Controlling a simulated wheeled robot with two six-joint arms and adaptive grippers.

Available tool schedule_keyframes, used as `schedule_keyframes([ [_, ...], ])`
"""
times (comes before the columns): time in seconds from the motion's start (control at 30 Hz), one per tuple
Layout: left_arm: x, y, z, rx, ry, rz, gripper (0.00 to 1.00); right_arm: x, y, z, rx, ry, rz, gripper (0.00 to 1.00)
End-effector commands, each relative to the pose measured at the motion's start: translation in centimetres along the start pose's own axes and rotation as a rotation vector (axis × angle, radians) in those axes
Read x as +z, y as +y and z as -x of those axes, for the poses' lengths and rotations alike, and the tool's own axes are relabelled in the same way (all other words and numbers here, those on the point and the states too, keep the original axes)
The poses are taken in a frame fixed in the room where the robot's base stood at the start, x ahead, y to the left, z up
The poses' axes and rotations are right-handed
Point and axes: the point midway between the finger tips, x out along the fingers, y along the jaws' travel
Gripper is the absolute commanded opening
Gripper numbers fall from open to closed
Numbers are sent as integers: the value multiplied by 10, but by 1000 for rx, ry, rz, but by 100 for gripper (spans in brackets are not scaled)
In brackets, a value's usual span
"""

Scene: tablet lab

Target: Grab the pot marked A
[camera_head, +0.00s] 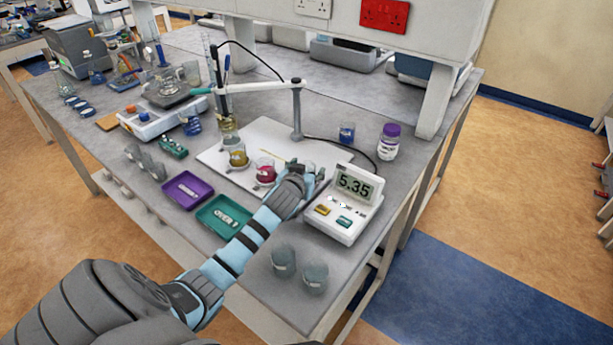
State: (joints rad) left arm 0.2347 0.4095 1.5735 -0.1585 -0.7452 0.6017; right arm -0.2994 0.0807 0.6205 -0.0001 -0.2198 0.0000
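On the white board (214,158) stand small glass pots with coloured contents: a yellow one (238,156) and a pink one (265,171). Their markings are too small to read, so I cannot tell which is marked A. My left gripper (308,177) is over the board's front right part, just right of the pink pot and left of the meter. The gripper's own wrist hides its fingers, and I cannot tell whether it is open or holds anything. Something greenish shows by its tip. My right gripper is not in view.
A meter reading 5.35 (345,203) stands right of the gripper. A probe arm on a post (296,115) rises over the board. Purple (187,190) and green (224,216) trays lie left of my arm. Two empty beakers (284,260) stand near the front edge.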

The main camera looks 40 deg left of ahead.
Motion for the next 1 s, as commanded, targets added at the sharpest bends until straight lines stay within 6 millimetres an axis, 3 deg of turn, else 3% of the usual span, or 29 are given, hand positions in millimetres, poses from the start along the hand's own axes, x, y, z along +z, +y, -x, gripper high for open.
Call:
schedule_keyframes([
  [0.03, 0, 0, 0, 0, 0, 0, 44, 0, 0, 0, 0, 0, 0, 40],
  [0.27, 0, 0, 0, 0, 0, 0, 9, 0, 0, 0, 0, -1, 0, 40],
  [0.47, -1, 0, 1, 0, 0, 0, 9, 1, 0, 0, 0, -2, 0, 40],
  [0.63, -15, 0, 6, 0, 3, 0, 9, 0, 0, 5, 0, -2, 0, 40],
  [0.77, -45, 0, 18, 0, 6, 1, 9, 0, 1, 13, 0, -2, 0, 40],
  [1.0, -130, 0, 53, 0, 8, 1, 9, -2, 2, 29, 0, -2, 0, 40],
])
